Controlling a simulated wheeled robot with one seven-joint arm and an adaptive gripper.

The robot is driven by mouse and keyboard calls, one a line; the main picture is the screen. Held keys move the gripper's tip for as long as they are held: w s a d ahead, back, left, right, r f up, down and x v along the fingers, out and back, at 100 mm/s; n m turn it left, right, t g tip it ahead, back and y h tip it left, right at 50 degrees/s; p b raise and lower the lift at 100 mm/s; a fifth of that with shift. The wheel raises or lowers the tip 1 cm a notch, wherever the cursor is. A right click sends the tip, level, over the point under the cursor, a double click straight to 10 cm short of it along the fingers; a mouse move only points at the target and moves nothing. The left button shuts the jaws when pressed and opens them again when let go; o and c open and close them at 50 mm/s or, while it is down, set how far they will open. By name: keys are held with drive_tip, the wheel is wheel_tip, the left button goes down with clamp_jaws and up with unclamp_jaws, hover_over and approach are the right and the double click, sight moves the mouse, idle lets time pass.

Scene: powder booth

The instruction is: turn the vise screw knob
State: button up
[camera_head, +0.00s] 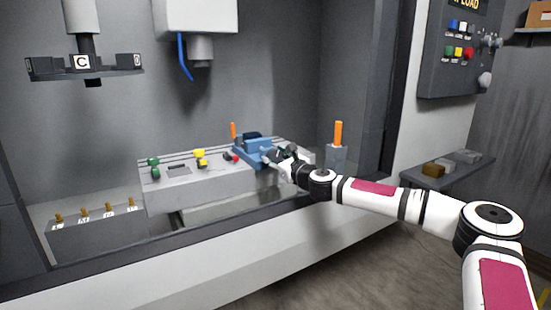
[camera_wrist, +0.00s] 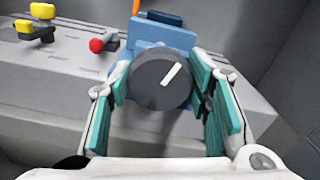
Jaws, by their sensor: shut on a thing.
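The vise screw knob (camera_wrist: 160,80) is a round dark grey knob with a white mark on its face. The mark tilts, its upper end to the right. The knob sits on the front of the blue vise (camera_wrist: 160,34), which also shows in the head view (camera_head: 248,152) on the grey machine table. My gripper (camera_wrist: 162,90) has its teal-padded fingers on the left and right sides of the knob, shut on it. In the head view my gripper (camera_head: 284,157) reaches the vise from the right and hides most of the knob.
The grey table (camera_head: 180,187) carries green and yellow knobs left of the vise, and a red ball knob (camera_wrist: 96,45) close by. An orange handle (camera_head: 338,133) stands right of the vise. The booth's front sill (camera_head: 200,250) runs below my arm. A control panel (camera_head: 455,50) hangs at right.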

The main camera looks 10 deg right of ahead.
drive_tip(key=m, duration=0.3)
drive_tip(key=shift+m+p, duration=0.3)
drive_tip(key=shift+m, duration=0.1)
drive_tip(key=m+p, duration=0.1)
drive_tip(key=m, duration=0.2)
drive_tip(key=shift+m, duration=0.3)
drive_tip(key=m+p, duration=0.2)
drive_tip(key=m, duration=0.1)
drive_tip(key=shift+m, duration=0.3)
drive_tip(key=shift+d+m+p, duration=0.1)
drive_tip(key=shift+m+p, duration=1)
drive_tip(key=shift+m, duration=0.4)
drive_tip(key=o, duration=1.2)
